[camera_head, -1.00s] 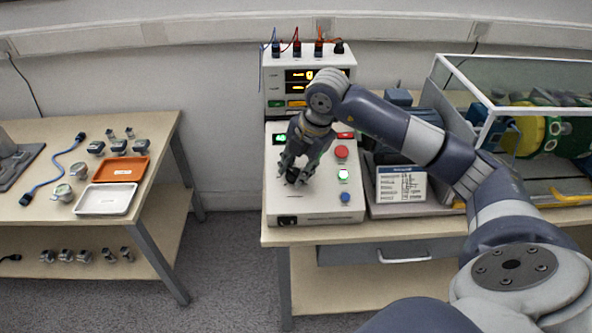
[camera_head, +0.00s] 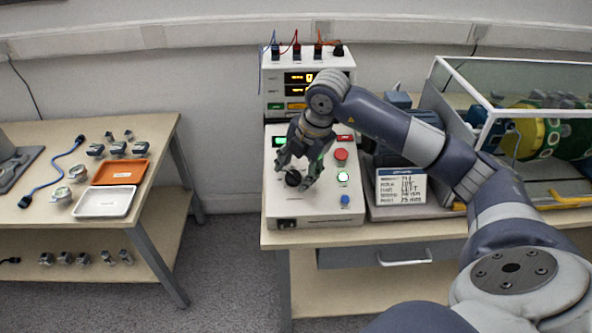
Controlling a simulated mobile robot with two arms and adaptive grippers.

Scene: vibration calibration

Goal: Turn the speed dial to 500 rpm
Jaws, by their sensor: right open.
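The speed dial (camera_head: 293,179) is a black round knob on the sloped face of the white control box (camera_head: 325,213). My right gripper (camera_head: 295,176) is open and points down at the dial, with its fingers around or just above it. I cannot tell whether the fingers touch the dial. The dial's markings are too small to read. A green display (camera_head: 280,141) at the top of the box is partly hidden by my gripper, and its number cannot be read. My left gripper is not in view.
A text card (camera_head: 402,186) and a glass-covered machine (camera_head: 530,105) stand further right. The left table holds an orange tray (camera_head: 120,172) and a white tray (camera_head: 105,202).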

